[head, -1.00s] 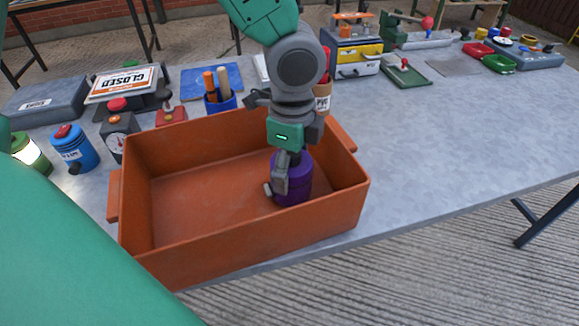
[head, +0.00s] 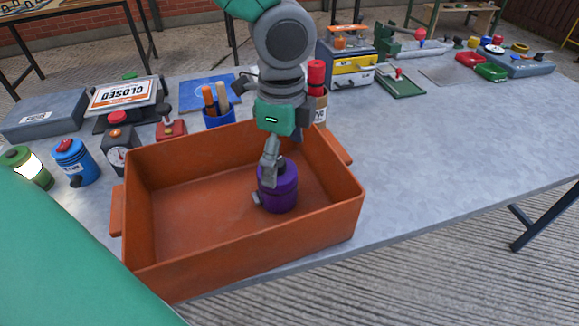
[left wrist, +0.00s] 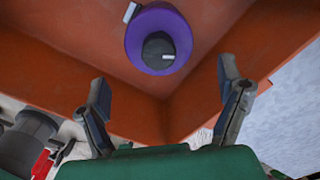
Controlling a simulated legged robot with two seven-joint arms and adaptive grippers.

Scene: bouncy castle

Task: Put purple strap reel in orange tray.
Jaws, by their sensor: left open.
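The purple strap reel (head: 279,190) is upright inside the orange tray (head: 205,256), in its right part, and looks to rest on the floor. My left gripper (head: 266,170) is over the tray at the reel, with a grey finger overlapping the reel's top left in the head view. In the left wrist view the two fingers (left wrist: 163,82) are spread with nothing between them. The reel (left wrist: 136,48) shows beyond the fingertips, apart from both, with its dark top facing the camera. My right gripper is not in view.
Behind the tray stand a blue cup of tools (head: 219,117), a red-topped container (head: 316,90), a gauge box (head: 120,150) and a closed sign (head: 122,93). The table right of the tray is clear.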

